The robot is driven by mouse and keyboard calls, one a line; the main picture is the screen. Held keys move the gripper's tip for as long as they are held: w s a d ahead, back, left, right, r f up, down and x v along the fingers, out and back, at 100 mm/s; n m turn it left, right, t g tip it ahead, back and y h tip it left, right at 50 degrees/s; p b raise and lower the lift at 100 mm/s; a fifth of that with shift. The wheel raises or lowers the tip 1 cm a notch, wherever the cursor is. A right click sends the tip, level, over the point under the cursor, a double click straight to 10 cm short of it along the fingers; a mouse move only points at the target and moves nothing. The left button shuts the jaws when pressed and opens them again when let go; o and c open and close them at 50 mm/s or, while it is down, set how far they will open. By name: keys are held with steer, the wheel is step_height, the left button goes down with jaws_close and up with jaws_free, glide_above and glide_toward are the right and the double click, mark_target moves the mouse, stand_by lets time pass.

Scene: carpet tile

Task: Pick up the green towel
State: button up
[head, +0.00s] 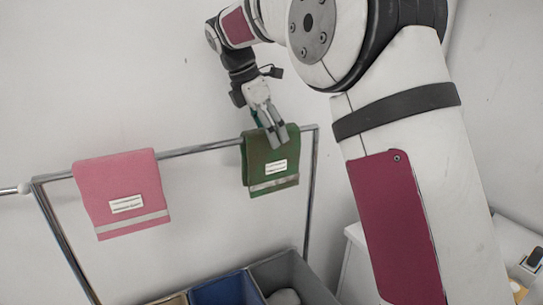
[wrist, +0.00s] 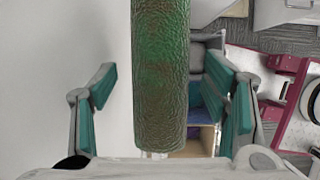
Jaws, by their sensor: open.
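The green towel (head: 262,170) hangs folded over a metal rail, with a white label and a pale stripe near its lower edge. In the wrist view the green towel (wrist: 160,75) stands between the two spread fingers, with a gap on both sides. My gripper (head: 273,137) is at the top of the towel, pointing down over the rail. In the wrist view my gripper (wrist: 165,105) is open, its teal finger pads apart from the towel. The fingers hide part of the towel's top edge in the head view.
A pink towel (head: 122,194) hangs on the same metal rail (head: 200,149) to the left. Below stand a blue bin (head: 222,290) and a grey bin (head: 290,270) with a grey item inside. A white wall is close behind the rail.

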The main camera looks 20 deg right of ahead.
mark_target(271, 159)
steer(key=p+x, duration=0.1)
steer(key=x, duration=0.4)
steer(key=shift+p, duration=0.4)
steer(key=shift+f, duration=0.3)
steer(key=c, duration=1.3)
